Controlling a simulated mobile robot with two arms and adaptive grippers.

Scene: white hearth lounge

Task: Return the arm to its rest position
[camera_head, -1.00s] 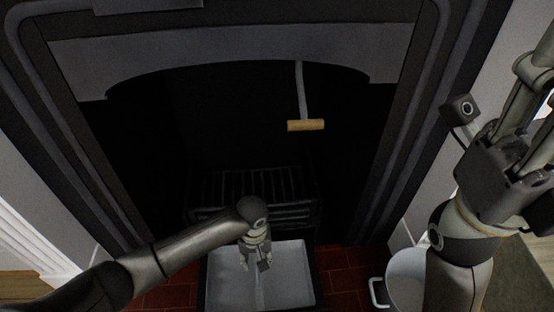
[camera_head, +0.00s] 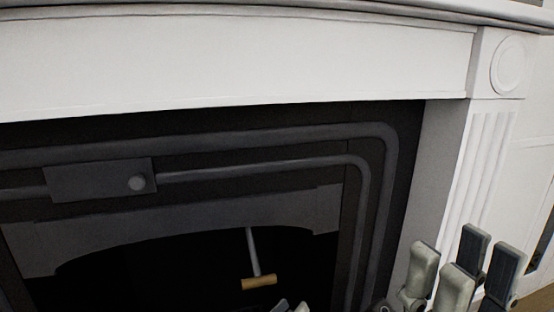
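My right gripper (camera_head: 464,268) stands at the lower right with its fingers pointing up. Gaps show between its pale and dark fingers, and nothing is seen in it. It is in front of the right side of the fireplace surround. Small grey tips at the bottom edge look like my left gripper (camera_head: 290,306); the rest of it is below the view, so its opening is unclear. They are just below a wooden handle (camera_head: 259,282) on a metal rod (camera_head: 253,250), which hangs in the dark fireplace opening. Contact is not visible.
The white mantel (camera_head: 230,60) spans the top. A fluted white pillar (camera_head: 473,180) stands at the right, behind my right gripper. The hearth floor is out of view.

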